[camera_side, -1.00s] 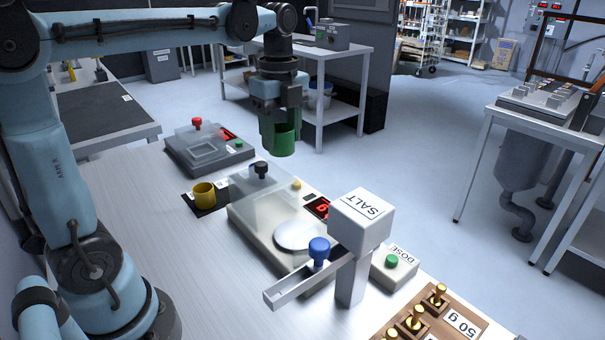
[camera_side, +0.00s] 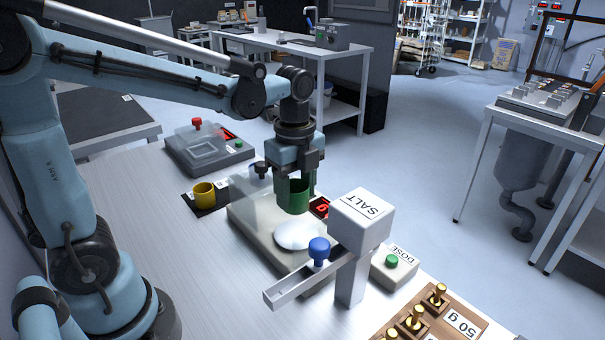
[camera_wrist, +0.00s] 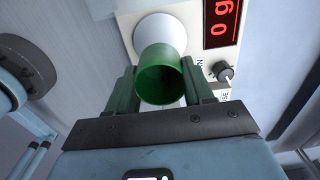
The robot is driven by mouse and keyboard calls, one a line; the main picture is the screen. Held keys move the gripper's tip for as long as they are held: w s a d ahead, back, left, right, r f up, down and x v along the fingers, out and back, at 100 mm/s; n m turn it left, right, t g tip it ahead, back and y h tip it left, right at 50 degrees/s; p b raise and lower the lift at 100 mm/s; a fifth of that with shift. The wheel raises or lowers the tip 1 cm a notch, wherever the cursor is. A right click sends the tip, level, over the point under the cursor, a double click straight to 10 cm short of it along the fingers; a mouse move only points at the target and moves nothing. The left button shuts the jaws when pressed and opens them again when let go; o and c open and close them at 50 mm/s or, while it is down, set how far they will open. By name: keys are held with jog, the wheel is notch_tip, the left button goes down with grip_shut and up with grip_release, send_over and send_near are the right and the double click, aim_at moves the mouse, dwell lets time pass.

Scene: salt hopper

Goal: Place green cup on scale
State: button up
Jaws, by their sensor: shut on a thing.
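The green cup (camera_side: 293,197) is held upright between the green fingers of my gripper (camera_side: 296,188). In the wrist view the cup (camera_wrist: 160,77) shows its open mouth, with a finger of my gripper (camera_wrist: 161,92) on each side. The scale (camera_side: 262,228) has a round pale pan (camera_side: 298,235) and a red display. The cup is above the pan and appears apart from it in the side view. In the wrist view the cup overlaps the pan (camera_wrist: 158,28), and the display (camera_wrist: 221,20) reads 0 g.
The white SALT hopper (camera_side: 361,217) with its chute and blue knob (camera_side: 319,250) stands right of the pan. A DOSE button box (camera_side: 393,268) is beside it. A yellow cup (camera_side: 204,194) sits on a dark mat. Another device (camera_side: 208,148) and brass weights (camera_side: 417,318) are nearby.

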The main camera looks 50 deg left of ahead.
jog(key=shift+f, duration=3.35)
jog(key=shift+f, duration=0.15)
jog(key=o, duration=1)
notch_tip(320, 180, up, 12)
jog(key=shift+r, duration=0.1)
jog(key=s+n+t, duration=0.1)
jog(key=n, duration=0.2)
jog(key=shift+s, duration=0.15)
jog(key=s+f+n+t, duration=0.1)
jog(key=n+t, duration=0.1)
jog(key=n, duration=0.3)
jog(key=s+f+n+t, duration=0.1)
jog(key=n+t, duration=0.1)
jog(key=n, duration=0.3)
jog(key=s+f+n+t, duration=0.1)
jog(key=f+n+t, duration=0.1)
jog(key=n, duration=0.3)
jog(key=shift+s, duration=0.35)
